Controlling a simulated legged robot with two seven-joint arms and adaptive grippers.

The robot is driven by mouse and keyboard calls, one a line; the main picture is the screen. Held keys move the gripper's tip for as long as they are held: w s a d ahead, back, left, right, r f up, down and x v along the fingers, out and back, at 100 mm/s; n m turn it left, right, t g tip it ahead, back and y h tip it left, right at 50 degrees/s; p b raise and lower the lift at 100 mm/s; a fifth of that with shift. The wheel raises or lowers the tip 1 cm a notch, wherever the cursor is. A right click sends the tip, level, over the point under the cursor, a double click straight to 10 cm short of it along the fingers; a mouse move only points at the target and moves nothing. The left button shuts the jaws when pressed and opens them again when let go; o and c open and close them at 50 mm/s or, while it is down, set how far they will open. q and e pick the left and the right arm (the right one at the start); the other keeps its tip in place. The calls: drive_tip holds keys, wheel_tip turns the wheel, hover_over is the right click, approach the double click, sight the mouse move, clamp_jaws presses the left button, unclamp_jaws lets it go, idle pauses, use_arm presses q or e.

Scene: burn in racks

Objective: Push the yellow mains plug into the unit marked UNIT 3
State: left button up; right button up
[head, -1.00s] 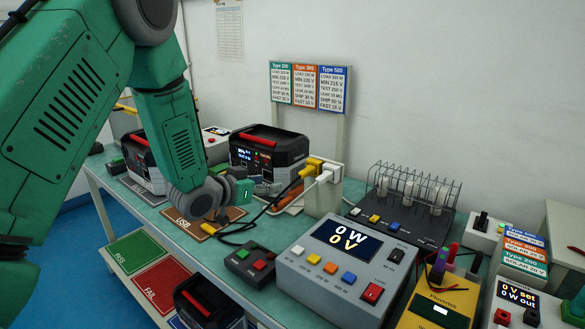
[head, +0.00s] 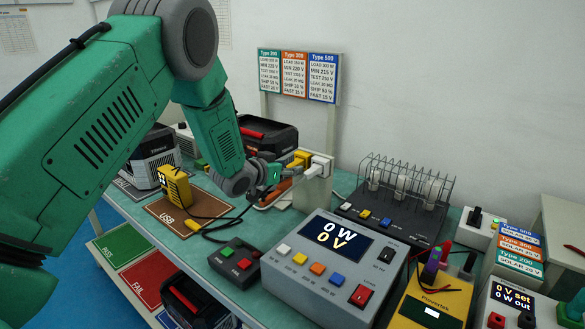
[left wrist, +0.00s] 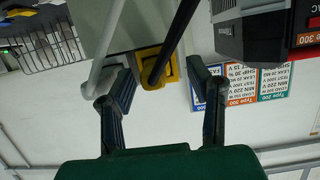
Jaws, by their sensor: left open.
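The yellow mains plug (head: 301,157) sits at the upper part of a pale socket box (head: 313,192), beside a white plug (head: 320,166). My left gripper (head: 274,170) is just left of the yellow plug. In the left wrist view, which is upside down, the open fingers (left wrist: 160,82) stand either side of the yellow plug (left wrist: 157,75) and its black cable, apart from it. A black unit with a red handle (head: 268,133) stands behind my left gripper, partly hidden. I cannot read a UNIT 3 mark on any unit. My right gripper is not in view.
Another unit (head: 152,160) is at the left.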

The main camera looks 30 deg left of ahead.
use_arm(q)
drive_tip(key=shift+x, duration=0.85)
drive_tip(key=shift+w+d+r, duration=0.1)
drive_tip(key=shift+w+d, duration=0.1)
drive_tip(key=shift+d, duration=0.3)
drive_tip(key=shift+a, duration=0.1)
clamp_jaws()
drive_tip(key=c, duration=0.9)
unclamp_jaws()
drive_tip(key=shift+a, duration=0.2)
drive_tip(key=shift+d, duration=0.1)
clamp_jaws()
